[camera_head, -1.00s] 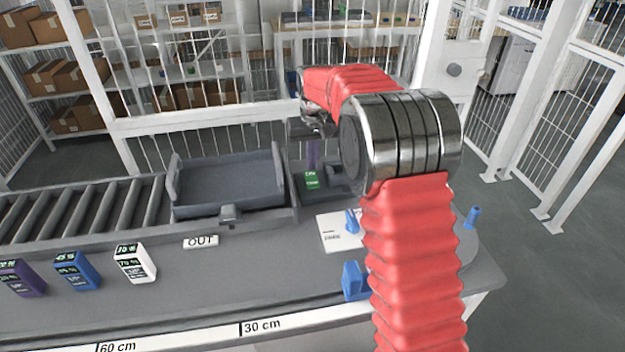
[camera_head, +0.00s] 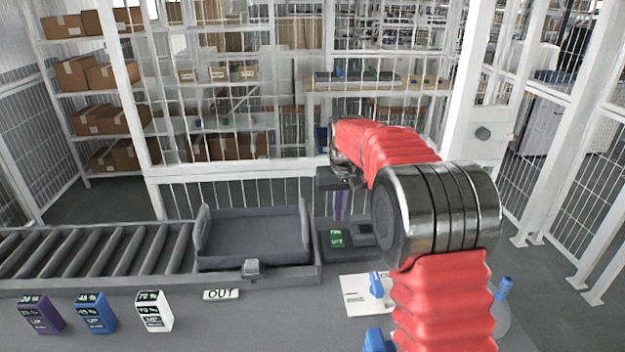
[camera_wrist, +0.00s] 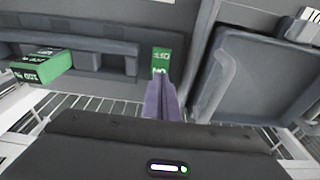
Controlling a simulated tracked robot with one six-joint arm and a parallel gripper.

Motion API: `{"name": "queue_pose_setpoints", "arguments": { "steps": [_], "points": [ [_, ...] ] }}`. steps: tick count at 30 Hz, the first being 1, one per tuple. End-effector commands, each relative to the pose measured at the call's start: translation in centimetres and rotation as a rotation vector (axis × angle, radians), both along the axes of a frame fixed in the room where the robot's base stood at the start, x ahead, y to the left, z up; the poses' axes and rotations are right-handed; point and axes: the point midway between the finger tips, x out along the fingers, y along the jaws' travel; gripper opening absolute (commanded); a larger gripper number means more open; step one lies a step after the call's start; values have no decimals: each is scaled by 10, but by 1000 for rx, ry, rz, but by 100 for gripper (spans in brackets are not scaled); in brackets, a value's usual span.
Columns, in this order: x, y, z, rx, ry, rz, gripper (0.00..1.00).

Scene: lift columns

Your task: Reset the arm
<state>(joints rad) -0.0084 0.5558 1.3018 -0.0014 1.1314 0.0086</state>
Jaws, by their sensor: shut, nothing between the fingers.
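My arm, with red ribbed sleeves and a metal elbow joint, reaches away from me in the head view. My gripper (camera_head: 340,218) has purple fingers pointing down, just above a small green label (camera_head: 336,238) on the grey station. The fingers are pressed together and empty in the wrist view (camera_wrist: 163,100), where their tips lie close to the green label (camera_wrist: 162,58). I cannot tell whether they touch it. A green block with dark and white markings (camera_wrist: 42,68) sits at the left of the wrist view.
A grey tray (camera_head: 253,250) stands at the end of the roller conveyor (camera_head: 100,255). Purple (camera_head: 39,314), blue (camera_head: 95,313) and white (camera_head: 154,311) blocks stand on the counter near an OUT plate (camera_head: 221,295). A white plate with a blue handle (camera_head: 376,285) lies beside my arm. A fence stands behind.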

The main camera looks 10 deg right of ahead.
Motion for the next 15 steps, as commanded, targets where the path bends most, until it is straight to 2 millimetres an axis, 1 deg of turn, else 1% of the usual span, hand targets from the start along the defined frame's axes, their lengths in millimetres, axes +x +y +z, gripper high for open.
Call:
{"name": "queue_pose_setpoints", "arguments": {
  "steps": [2,5,7,9,11,15],
  "points": [
    [2,0,-2,0,-8,1,0],
    [-7,0,-17,0,15,2,0],
    [-18,0,-30,0,36,2,0],
    [-31,0,-34,0,49,3,0],
    [-45,0,-35,0,55,3,0],
    [-75,-1,-29,-1,57,4,0]
  ]
}}
